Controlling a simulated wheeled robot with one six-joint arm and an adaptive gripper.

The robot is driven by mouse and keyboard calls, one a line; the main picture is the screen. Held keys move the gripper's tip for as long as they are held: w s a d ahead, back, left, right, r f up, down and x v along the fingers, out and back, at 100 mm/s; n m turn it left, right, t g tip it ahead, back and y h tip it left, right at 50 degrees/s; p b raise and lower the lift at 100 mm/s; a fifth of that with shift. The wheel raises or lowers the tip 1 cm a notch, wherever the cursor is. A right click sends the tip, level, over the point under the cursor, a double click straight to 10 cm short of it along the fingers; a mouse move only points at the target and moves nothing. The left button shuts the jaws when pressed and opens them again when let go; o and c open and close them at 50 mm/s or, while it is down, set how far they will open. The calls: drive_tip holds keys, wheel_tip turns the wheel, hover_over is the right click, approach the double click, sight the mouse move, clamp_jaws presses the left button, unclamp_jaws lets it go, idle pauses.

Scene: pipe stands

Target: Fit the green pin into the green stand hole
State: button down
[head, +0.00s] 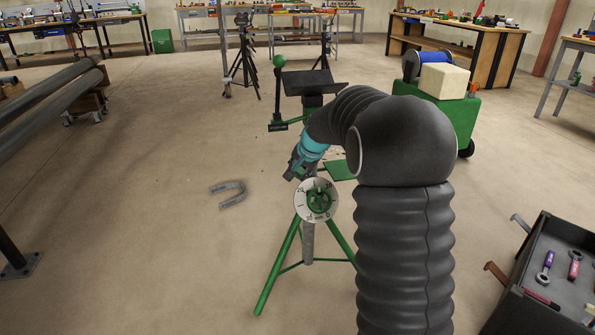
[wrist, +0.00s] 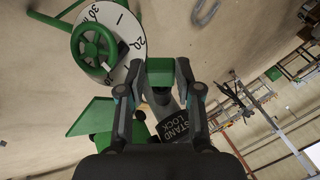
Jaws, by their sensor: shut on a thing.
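My gripper (head: 298,168) points down toward the stand in the head view. In the wrist view my gripper (wrist: 161,74) is shut on a green block-shaped piece with a dark round part below it, apparently the green pin (wrist: 160,70). The green stand (head: 282,262) has splayed legs, a grey post, a white numbered dial (head: 328,212) and a green handwheel (head: 319,197). The dial (wrist: 132,68) and handwheel (wrist: 92,44) lie upper left of the pin in the wrist view. I cannot make out the stand hole in either view.
A dark "STAND LOCK" plate (wrist: 174,127) and a green plate (wrist: 88,117) lie below the pin in the wrist view. A grey U-shaped piece (head: 229,194) lies on the floor. A tool bin (head: 545,275) stands at right, pipes (head: 45,95) at left.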

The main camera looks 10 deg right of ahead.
drive_tip(key=shift+w+d, duration=0.25)
drive_tip(key=shift+w, duration=0.1)
drive_tip(key=c, duration=0.7)
unclamp_jaws()
drive_tip(key=p+v, duration=0.1)
drive_tip(key=v, duration=0.4)
drive_tip(key=shift+s, duration=0.1)
